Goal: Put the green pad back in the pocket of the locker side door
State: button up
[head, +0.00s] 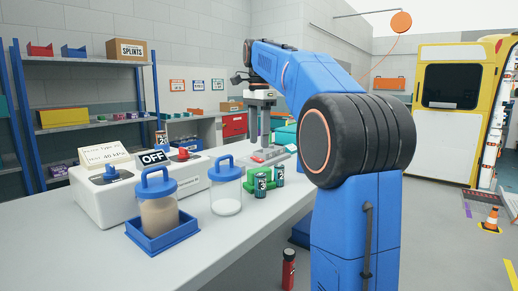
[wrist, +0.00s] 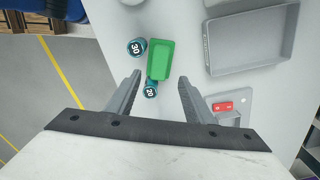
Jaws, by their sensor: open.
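I cannot pick out a green pad for certain. A green shallow tray (head: 250,181) stands on the long grey bench beside small dark numbered cylinders, and it also shows in the wrist view (wrist: 160,58). My gripper (head: 260,137) is over the bench, beyond the green tray in the head view. In the wrist view my gripper (wrist: 159,80) is open, with nothing held between its fingers. A yellow-edged vehicle (head: 427,55) with an open white rear door (head: 450,130) stands at the right. I cannot make out a locker side door or its pocket.
The bench (head: 205,262) also carries two blue-lidded jars, the nearer one in a blue tray (head: 163,236), and a white control box (head: 88,195) with an OFF sign. A grey tray (wrist: 206,47) lies near my gripper. A cone (head: 491,220) stands on the floor at right.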

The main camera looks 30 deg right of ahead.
aim_at(259, 169)
jog(key=shift+r, duration=0.35)
jog(key=shift+c, duration=1.1)
notch_tip(259, 169, up, 4)
jog(key=a+h, duration=0.2)
jog(key=a, duration=0.1)
jog(key=f, duration=0.4)
jog(key=d+f, duration=0.1)
jog(key=f, duration=0.3)
jog(key=d+f, duration=0.1)
jog(key=f, duration=0.2)
jog(key=shift+w+d+f, duration=0.1)
jog(key=shift+w+f, duration=0.05)
jog(key=shift+f, duration=0.25)
jog(key=shift+s+d+f, duration=0.1)
jog(key=shift+d+f, duration=0.05)
jog(key=shift+f, duration=0.7)
jog(key=shift+s+d+f, duration=0.1)
jog(key=shift+d+f, duration=0.1)
jog(key=shift+f, duration=0.7)
jog(key=shift+d+f, duration=0.15)
jog(key=shift+f, duration=0.7)
jog(key=c, duration=0.9)
jog(key=shift+c, duration=0.2)
